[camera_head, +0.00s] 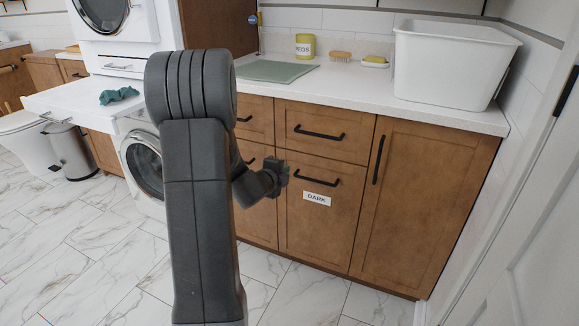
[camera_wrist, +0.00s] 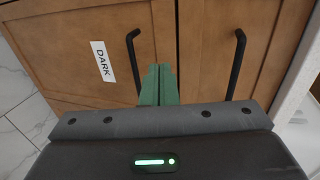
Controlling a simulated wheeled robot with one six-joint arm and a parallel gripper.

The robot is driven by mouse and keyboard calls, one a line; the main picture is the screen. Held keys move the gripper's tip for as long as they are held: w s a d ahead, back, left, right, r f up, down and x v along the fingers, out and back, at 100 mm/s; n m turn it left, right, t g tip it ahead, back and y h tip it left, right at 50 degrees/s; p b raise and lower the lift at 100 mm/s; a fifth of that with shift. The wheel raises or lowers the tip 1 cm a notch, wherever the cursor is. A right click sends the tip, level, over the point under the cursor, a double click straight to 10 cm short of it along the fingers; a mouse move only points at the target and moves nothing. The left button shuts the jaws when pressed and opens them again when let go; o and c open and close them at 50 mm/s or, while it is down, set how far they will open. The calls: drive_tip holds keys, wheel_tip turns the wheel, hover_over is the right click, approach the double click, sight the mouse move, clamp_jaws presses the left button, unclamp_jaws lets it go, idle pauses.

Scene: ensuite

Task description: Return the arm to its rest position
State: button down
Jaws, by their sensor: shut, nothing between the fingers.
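My arm stands in the middle of the head view, its thick dark link upright and its forearm bent down behind it. My gripper (camera_head: 279,174) shows to the right of the link, in front of the wooden cabinet. In the wrist view the green fingers of my gripper (camera_wrist: 158,85) are together with nothing between them. They point at the cabinet fronts, between a drawer handle (camera_wrist: 134,62) and a door handle (camera_wrist: 236,64). I cannot tell the exact gap to the cabinet.
A drawer labelled DARK (camera_head: 317,199) is shut. The counter (camera_head: 350,92) holds a white tub (camera_head: 450,65), a yellow tin (camera_head: 305,45), a brush (camera_head: 341,55) and a green mat (camera_head: 276,71). A washing machine (camera_head: 143,165) stands left, below a pulled-out shelf with a teal cloth (camera_head: 119,95).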

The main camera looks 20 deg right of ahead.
drive_tip(key=shift+v, duration=1.05)
